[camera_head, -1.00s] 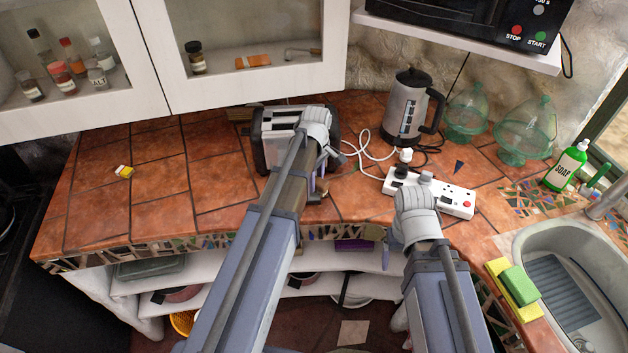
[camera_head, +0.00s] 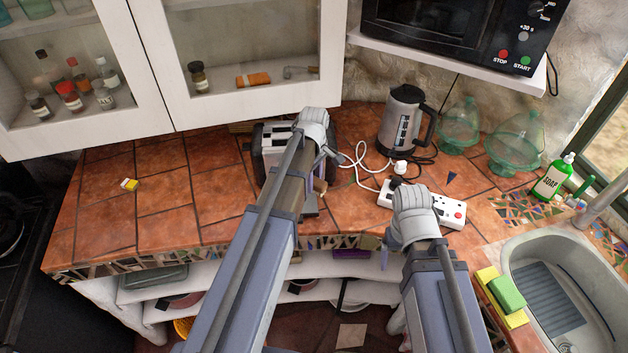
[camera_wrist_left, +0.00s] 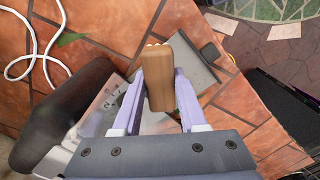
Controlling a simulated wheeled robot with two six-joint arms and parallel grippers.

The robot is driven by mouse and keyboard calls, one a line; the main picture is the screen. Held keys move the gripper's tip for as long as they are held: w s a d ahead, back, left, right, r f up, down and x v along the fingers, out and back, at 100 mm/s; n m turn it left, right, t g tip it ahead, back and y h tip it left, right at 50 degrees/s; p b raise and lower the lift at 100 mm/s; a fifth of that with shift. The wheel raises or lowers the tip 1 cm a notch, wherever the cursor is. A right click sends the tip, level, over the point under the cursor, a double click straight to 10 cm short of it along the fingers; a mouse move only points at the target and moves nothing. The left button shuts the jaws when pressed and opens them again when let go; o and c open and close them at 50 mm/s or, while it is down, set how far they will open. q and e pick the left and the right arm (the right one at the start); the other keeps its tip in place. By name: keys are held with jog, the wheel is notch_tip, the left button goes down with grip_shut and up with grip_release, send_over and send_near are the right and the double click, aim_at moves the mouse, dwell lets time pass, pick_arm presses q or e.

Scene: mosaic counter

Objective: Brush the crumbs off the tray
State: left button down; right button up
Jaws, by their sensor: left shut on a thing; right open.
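In the left wrist view, my left gripper (camera_wrist_left: 160,78) is shut on the wooden handle of a brush (camera_wrist_left: 157,62), with a little pale bristle at its far end. The brush is over a flat grey tray (camera_wrist_left: 204,79) on the tiles; whether it touches is unclear. I cannot make out crumbs. The toaster (camera_head: 272,143) stands behind my left wrist in the head view, partly hidden; its metal side (camera_wrist_left: 98,112) is beside the gripper in the wrist view. My right gripper (camera_head: 383,257) is open and empty near the counter's front edge, mostly hidden by its wrist.
A white power strip (camera_head: 452,213) lies behind my right wrist, with cables running to the kettle (camera_head: 402,118). Green glass domes (camera_head: 515,145), a soap bottle (camera_head: 553,178) and the sink (camera_head: 520,255) are at the right. The counter's left part is clear except for a small yellow-white item (camera_head: 129,184).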

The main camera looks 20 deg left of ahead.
pick_arm(q)
jog(key=shift+r, duration=0.1)
notch_tip(320, 180, up, 3)
jog(key=p, duration=0.3)
dwell(0.5)
